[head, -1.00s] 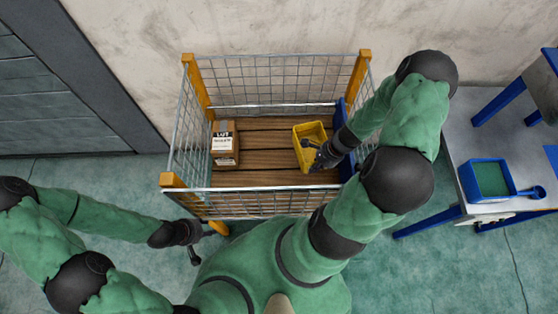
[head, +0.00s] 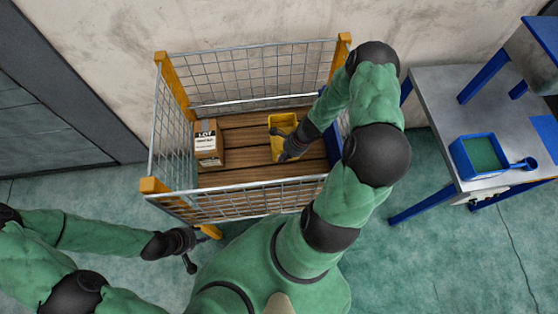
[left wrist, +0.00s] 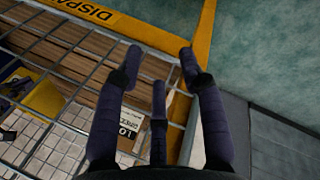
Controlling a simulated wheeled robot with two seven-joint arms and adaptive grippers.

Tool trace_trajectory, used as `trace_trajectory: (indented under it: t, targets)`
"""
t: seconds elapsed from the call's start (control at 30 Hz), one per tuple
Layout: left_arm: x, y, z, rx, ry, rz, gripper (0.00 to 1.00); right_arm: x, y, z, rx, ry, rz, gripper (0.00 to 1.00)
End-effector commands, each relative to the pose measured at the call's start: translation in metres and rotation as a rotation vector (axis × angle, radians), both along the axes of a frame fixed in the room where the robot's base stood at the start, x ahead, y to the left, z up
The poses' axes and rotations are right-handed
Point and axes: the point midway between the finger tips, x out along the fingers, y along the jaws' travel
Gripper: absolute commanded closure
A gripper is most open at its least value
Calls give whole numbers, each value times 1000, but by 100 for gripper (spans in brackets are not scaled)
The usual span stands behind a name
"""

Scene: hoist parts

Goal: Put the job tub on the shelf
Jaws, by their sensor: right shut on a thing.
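The yellow job tub (head: 278,126) is in the wire cage over its plank floor, right of the middle. My right gripper (head: 289,151) reaches down into the cage and is shut on the tub's near right side; its fingertips are partly hidden. In the left wrist view a yellow piece of the tub (left wrist: 44,98) shows at the left edge. My left gripper (head: 190,250) is empty outside the cage's near left corner. Its fingers stand apart in the left wrist view (left wrist: 162,75). I cannot make out a shelf for certain.
A cardboard box (head: 209,143) with a white label stands in the cage's left part. The mesh cage (head: 265,192) has orange corner posts. A grey bench (head: 440,120) on the right carries a blue tray (head: 462,158) with a green inside. Floor is clear between cage and bench.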

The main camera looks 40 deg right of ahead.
Motion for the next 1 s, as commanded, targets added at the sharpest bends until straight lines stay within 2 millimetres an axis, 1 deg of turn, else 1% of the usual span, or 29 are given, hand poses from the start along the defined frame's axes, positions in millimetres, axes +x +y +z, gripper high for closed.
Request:
trace_trajectory:
  t: [0.03,0.1,0.37,0.43,0.6,0.67,0.9,1.0]
  targets:
    - [0,0,-5,0,0,0,60,6,1,-9,-1,-1,1,100]
    - [0,0,-8,0,0,0,60,11,3,-14,-1,-2,1,100]
    - [0,0,-12,0,0,0,60,21,6,-25,-1,-2,0,100]
    - [0,0,-17,0,0,0,60,25,8,-33,-1,-2,1,100]
    - [0,0,-33,0,0,0,60,24,7,-56,-2,-2,-1,100]
    - [0,0,-35,0,0,0,60,24,7,-60,-3,-3,-1,100]
    - [0,0,-32,0,0,0,60,24,7,-58,-2,-2,0,100]
    - [0,0,-35,0,0,0,60,23,7,-60,-2,-2,0,100]
